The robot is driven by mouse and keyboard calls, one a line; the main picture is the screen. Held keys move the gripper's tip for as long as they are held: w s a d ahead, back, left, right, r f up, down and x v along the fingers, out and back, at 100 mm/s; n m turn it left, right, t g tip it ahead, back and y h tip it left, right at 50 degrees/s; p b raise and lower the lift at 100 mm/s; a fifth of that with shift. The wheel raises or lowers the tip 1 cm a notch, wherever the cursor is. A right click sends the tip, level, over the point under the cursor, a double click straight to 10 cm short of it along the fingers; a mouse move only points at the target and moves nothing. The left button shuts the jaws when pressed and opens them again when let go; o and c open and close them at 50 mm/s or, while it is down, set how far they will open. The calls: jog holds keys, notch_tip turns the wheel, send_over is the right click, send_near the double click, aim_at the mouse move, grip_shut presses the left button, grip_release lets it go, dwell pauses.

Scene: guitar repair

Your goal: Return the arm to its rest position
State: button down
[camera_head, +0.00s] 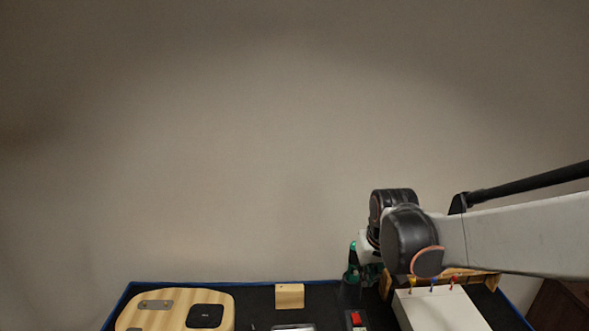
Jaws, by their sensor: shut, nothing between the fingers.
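My arm (525,232) reaches in from the right edge, above the right part of the workbench. Its dark, rounded wrist joint (408,240) hangs over the bench's back right area. My gripper (371,273) shows only in part as a small, dark shape below and left of the wrist. It is shut with nothing held, and the wrist covers much of it. An upright dark tool with a green tip (353,262) shows just left of it; I cannot tell whether they touch.
A bare wall (230,140) stands behind.

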jog(key=s+r+t+b, duration=0.1)
jog(key=s+t+b, duration=0.2)
jog(key=s, duration=1.7)
jog(key=shift+s+r+b, duration=0.25)
jog(key=shift+r+b, duration=0.15)
jog(key=shift+b, duration=0.35)
jog(key=c, duration=2.2)
grip_release()
jog(key=shift+s, duration=0.15)
jog(key=o, duration=0.7)
jog(key=g+p, duration=0.4)
jog(key=g, duration=0.3)
send_over(355, 315)
notch_tip(355, 315, down, 6)
notch_tip(355, 315, down, 13)
jog(key=b, duration=0.3)
